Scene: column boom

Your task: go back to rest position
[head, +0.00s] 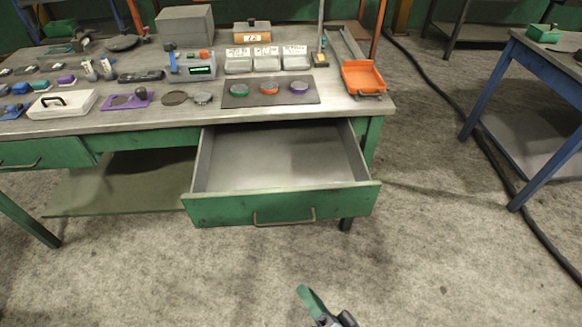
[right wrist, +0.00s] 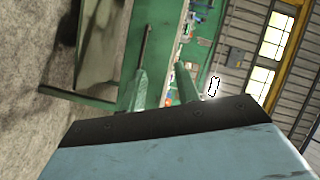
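My right gripper (head: 314,303) shows at the bottom edge of the head view, over bare floor in front of the workbench (head: 150,115). It is clear of the bench and of the pulled-out drawer (head: 280,205). In the right wrist view its two green fingers (right wrist: 161,88) stand apart with nothing visible between them, so it is open and empty. My left gripper is in neither view. The drawer is open and its visible inside is empty.
The bench top holds a dark mat (head: 270,99) with three coloured discs, an orange tray (head: 363,77) and a white case (head: 62,103). A blue-legged table (head: 540,70) stands at right. A black cable (head: 490,160) crosses the floor. The front floor is clear.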

